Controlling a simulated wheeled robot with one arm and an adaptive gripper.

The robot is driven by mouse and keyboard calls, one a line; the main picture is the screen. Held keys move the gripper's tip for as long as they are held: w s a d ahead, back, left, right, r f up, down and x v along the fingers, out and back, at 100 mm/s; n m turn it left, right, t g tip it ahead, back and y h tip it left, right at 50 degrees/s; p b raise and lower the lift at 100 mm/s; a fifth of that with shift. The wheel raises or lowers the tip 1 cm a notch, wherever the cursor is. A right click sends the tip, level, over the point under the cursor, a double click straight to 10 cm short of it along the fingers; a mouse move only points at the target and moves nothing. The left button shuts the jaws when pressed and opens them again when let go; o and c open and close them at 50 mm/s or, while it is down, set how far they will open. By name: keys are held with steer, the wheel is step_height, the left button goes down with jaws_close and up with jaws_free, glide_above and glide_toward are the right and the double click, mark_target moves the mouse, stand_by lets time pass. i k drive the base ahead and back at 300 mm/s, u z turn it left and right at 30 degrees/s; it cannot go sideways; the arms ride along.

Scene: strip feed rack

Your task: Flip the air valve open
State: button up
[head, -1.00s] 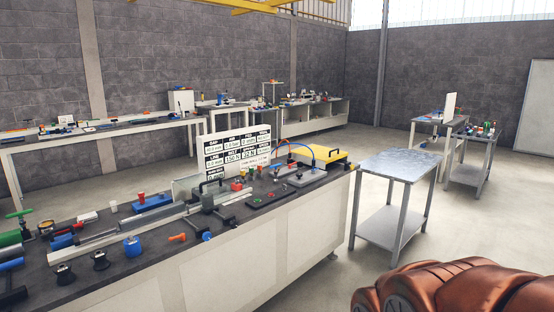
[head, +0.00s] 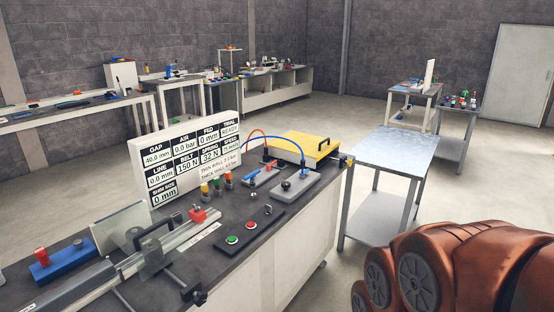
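The strip feed rack's bench (head: 215,265) runs along the lower left in the head view. Near its far end stand two small grey plates with fittings, joined to a blue hose (head: 290,143) and an orange hose. One plate carries an orange-red lever (head: 262,175), which looks like the air valve; its exact position is too small to tell. The other carries a black knob (head: 286,186). The sign board (head: 195,158) reads AIR 0.0 bar. My gripper is out of view; only copper-coloured parts of my arm show at lower right.
A yellow box (head: 300,148) with a black handle sits at the bench's far end. A button plate (head: 247,233) with green and red buttons lies in front. A bare metal table (head: 397,147) stands right of the bench, with open floor beyond.

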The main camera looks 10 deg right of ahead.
mark_target(268, 166)
steer(key=z, duration=0.35)
steer(key=i, duration=1.1)
steer(key=u, duration=0.5)
steer(key=i, duration=0.95)
steer(key=u, duration=0.7)
